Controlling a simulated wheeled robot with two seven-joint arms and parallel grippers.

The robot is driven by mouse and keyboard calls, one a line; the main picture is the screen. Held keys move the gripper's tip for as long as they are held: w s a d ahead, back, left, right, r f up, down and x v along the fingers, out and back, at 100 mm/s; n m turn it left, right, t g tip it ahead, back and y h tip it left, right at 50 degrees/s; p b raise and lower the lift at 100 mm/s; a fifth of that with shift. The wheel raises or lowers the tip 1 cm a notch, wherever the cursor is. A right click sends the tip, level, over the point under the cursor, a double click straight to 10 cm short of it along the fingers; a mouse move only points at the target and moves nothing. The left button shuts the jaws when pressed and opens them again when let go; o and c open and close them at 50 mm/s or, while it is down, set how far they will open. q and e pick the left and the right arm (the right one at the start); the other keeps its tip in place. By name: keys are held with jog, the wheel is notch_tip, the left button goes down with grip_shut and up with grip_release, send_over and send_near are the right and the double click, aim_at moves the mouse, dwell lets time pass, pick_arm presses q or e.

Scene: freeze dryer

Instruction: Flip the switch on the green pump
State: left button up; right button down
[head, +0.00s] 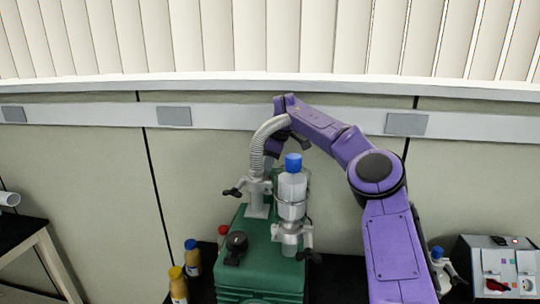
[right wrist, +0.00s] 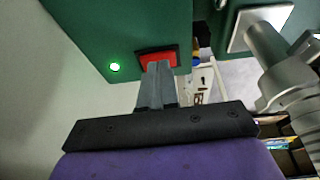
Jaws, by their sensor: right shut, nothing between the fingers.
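The green pump (head: 262,262) stands on a dark surface in the lower middle of the head view. In the right wrist view its green side (right wrist: 110,30) fills the top. A red switch (right wrist: 158,55) in a dark frame sits on that side, with a lit green light (right wrist: 115,67) to its left. My right gripper (right wrist: 158,70) is shut and empty. Its fingertips overlap the switch's lower edge in the picture; I cannot tell if they touch. In the head view my right arm reaches over behind the pump, where hose and pump hide the fingers. My left gripper is not in view.
A box with sockets (head: 500,265) is at the far right. The wall is close behind.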

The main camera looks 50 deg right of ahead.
jog(key=r+p, duration=0.1)
jog(key=r, duration=0.1)
jog(key=r+p, duration=0.1)
jog(key=r, duration=0.1)
jog(key=shift+a+r, duration=0.2)
jog(key=shift+r, duration=0.05)
jog(key=p+v, duration=0.1)
jog(key=v, duration=0.8)
jog(key=shift+s, duration=0.3)
jog(key=shift+d+f, duration=0.1)
